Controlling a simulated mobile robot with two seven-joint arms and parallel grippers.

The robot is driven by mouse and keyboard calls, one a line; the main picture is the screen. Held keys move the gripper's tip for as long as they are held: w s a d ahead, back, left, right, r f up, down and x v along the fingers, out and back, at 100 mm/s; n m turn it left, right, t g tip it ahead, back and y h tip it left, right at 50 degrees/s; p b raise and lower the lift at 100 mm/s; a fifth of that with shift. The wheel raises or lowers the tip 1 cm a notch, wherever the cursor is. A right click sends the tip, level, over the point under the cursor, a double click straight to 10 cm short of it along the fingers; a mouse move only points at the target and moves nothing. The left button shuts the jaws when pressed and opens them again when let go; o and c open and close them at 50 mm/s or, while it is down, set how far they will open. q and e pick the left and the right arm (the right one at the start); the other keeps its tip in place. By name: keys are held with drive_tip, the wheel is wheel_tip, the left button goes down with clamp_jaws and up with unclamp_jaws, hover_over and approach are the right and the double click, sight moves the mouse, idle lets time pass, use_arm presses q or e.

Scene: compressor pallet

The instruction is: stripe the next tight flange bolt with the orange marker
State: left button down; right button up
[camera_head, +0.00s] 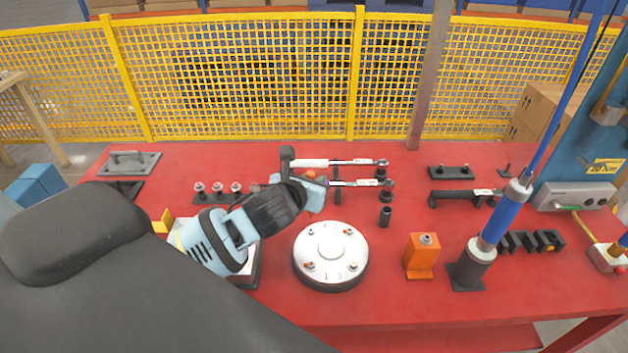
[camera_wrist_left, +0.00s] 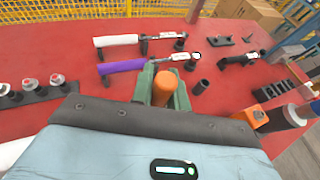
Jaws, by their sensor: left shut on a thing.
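My left gripper (camera_wrist_left: 165,92) is shut on the orange marker (camera_wrist_left: 167,82); its rounded orange end shows between the green fingers in the left wrist view. In the head view the marker (camera_head: 310,174) shows as a small orange spot past the light blue hand, behind the flange. The round pale flange (camera_head: 330,238) lies on the red table, to the right of and nearer than the hand. Several bolts ring its raised centre, among them a front-right bolt (camera_head: 354,266) and a back-right bolt (camera_head: 349,232). Stripes on them are too small to tell. My right gripper is out of view.
White-handled (camera_head: 310,163) and purple-handled (camera_wrist_left: 122,67) wrenches rest on a rack behind the hand. An orange block (camera_head: 422,256) and a blue post tool (camera_head: 490,235) stand right of the flange.

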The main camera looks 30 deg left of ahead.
use_arm(q)
wheel_tip(320, 180, down, 4)
drive_tip(key=shift+b, duration=0.35)
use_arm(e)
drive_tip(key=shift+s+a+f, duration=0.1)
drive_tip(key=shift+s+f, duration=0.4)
use_arm(q)
drive_tip(key=shift+f, duration=0.55)
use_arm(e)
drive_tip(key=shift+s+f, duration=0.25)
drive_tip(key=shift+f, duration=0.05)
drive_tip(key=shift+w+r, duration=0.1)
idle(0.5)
